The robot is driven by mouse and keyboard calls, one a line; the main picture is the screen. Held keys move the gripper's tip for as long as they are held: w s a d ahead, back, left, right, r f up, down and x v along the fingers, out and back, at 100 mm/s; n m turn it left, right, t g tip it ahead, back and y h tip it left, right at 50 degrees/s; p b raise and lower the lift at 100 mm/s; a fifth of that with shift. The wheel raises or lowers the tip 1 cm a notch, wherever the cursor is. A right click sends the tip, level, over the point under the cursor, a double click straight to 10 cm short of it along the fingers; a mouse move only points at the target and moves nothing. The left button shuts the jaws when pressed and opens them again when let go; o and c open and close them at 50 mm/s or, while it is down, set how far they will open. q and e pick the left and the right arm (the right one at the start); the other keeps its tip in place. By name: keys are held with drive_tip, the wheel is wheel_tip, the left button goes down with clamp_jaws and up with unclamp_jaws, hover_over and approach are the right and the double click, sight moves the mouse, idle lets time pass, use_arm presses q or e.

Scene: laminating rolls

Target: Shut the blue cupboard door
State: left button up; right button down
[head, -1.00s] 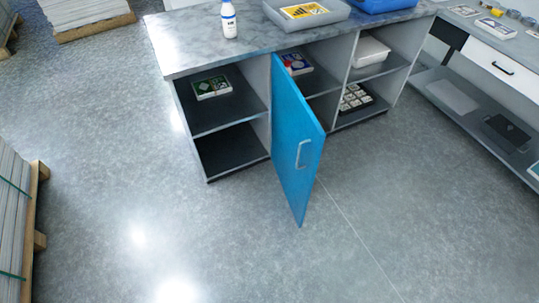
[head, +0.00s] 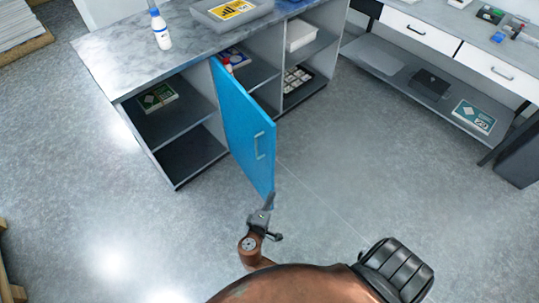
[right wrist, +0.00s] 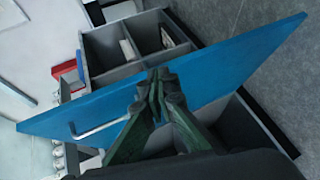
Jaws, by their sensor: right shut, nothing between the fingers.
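The blue cupboard door (head: 240,125) stands ajar, sticking out from the grey cabinet into the room. My right gripper (head: 268,203) is shut and empty, at the door's lower outer corner in the head view. In the right wrist view its closed fingers (right wrist: 155,84) overlap the blue door (right wrist: 225,72), with the handle (right wrist: 98,132) to their left. I cannot tell whether the fingertips touch the door. My left gripper is not in view.
The cabinet's marble-look top (head: 155,45) carries a white bottle (head: 160,32) and a grey tray (head: 228,18). Its open shelves hold boxes. A bench with drawers (head: 420,28) stands at the right. The floor (head: 330,190) between them is clear.

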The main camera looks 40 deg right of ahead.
drive_tip(key=w+a+r+n+t+h+p, duration=0.1)
drive_tip(key=w+a+r+t+h, duration=0.3)
drive_tip(key=r, duration=0.7)
drive_tip(key=y+b, duration=0.1)
drive_tip(key=y, duration=0.1)
approach(268, 148)
drive_tip(key=x, duration=0.5)
drive_tip(key=shift+w+a+f, duration=0.15)
drive_tip(key=shift+w+a, duration=0.05)
drive_tip(key=shift+w, duration=0.35)
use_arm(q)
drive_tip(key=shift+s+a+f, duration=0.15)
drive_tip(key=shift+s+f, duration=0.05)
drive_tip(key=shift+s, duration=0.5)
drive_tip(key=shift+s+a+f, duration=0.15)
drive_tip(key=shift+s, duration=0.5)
use_arm(e)
drive_tip(key=shift+d, duration=0.5)
